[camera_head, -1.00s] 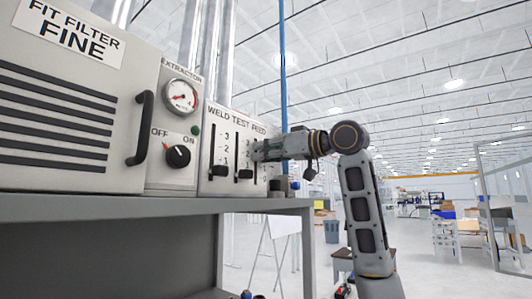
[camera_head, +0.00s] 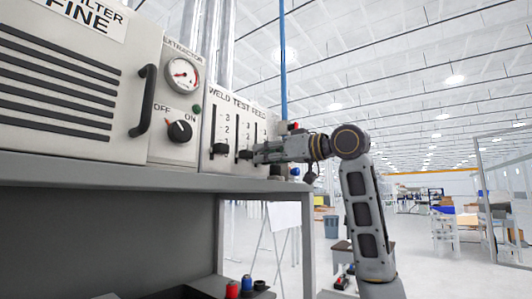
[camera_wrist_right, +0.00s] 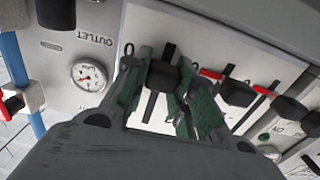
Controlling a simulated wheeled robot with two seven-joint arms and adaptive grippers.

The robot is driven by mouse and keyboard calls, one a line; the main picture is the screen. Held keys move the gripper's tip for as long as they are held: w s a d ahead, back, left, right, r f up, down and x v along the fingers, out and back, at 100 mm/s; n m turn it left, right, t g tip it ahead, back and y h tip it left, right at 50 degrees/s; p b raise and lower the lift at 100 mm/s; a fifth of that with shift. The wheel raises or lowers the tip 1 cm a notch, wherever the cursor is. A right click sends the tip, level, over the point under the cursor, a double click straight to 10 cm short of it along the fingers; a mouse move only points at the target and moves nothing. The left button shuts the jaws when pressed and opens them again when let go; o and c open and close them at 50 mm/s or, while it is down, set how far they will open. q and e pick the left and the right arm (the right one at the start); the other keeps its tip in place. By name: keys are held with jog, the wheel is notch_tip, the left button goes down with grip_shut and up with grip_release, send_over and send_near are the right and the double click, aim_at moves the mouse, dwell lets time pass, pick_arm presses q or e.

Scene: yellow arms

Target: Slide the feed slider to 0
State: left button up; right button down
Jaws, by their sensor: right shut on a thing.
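The slider panel (camera_head: 228,112) carries three vertical sliders marked WELD, TEST and FEED. My right gripper (camera_head: 257,153) is at the lower part of the FEED slot and hides the feed knob in the head view. In the right wrist view, the fingers of my right gripper (camera_wrist_right: 166,68) are closed around the black feed slider knob (camera_wrist_right: 161,74), with its dark slot (camera_wrist_right: 151,104) beside it. The knob stands low on its scale, below the 1 mark level; its exact mark is hidden. My left gripper is out of view.
The weld knob (camera_head: 220,148) and test knob (camera_head: 245,154) sit low, close beside my gripper. An extractor gauge (camera_head: 182,75) and OFF/ON dial (camera_head: 180,131) are to the left. The shelf edge (camera_head: 150,178) runs just below the panel.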

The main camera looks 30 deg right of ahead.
jog(key=shift+w+a+f, duration=0.1)
jog(key=shift+f, duration=0.55)
jog(key=c, duration=1.2)
grip_release()
jog(key=shift+o, duration=0.2)
jog(key=shift+s+d+r, duration=0.2)
jog(key=shift+s+d, duration=0.1)
jog(key=shift+s, duration=0.25)
jog(key=v, duration=1.1)
jog(key=shift+f, duration=0.15)
